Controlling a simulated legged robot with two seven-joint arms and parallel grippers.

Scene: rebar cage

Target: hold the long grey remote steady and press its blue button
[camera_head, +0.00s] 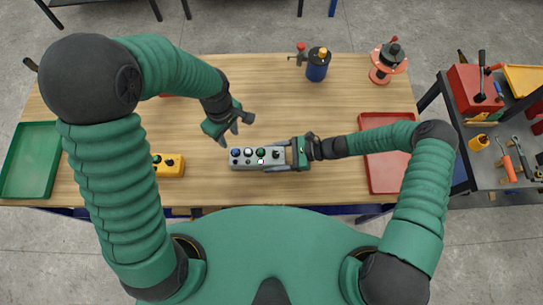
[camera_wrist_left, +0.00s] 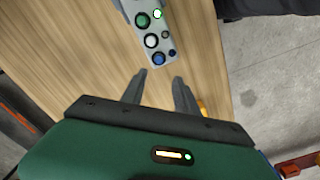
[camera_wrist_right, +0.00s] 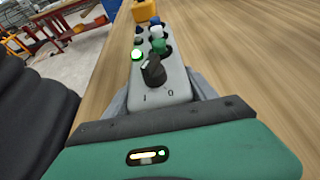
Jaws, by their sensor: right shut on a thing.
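The long grey remote (camera_head: 242,163) lies along the front middle of the table. It carries a black knob, several coloured buttons and a lit green lamp. Its blue button (camera_head: 235,152) is at the left end; it also shows in the left wrist view (camera_wrist_left: 159,58). My right gripper (camera_head: 290,154) is shut on the remote's right end, with fingers on both sides of the grey body (camera_wrist_right: 172,88) near the knob. My left gripper (camera_head: 228,131) is open and empty, behind the remote's left end; its fingertips (camera_wrist_left: 159,77) are apart from the blue button.
A yellow button box (camera_head: 170,168) stands left of the remote. A green tray (camera_head: 30,160) is at far left, a red tray (camera_head: 385,125) at right. Wood between is clear.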

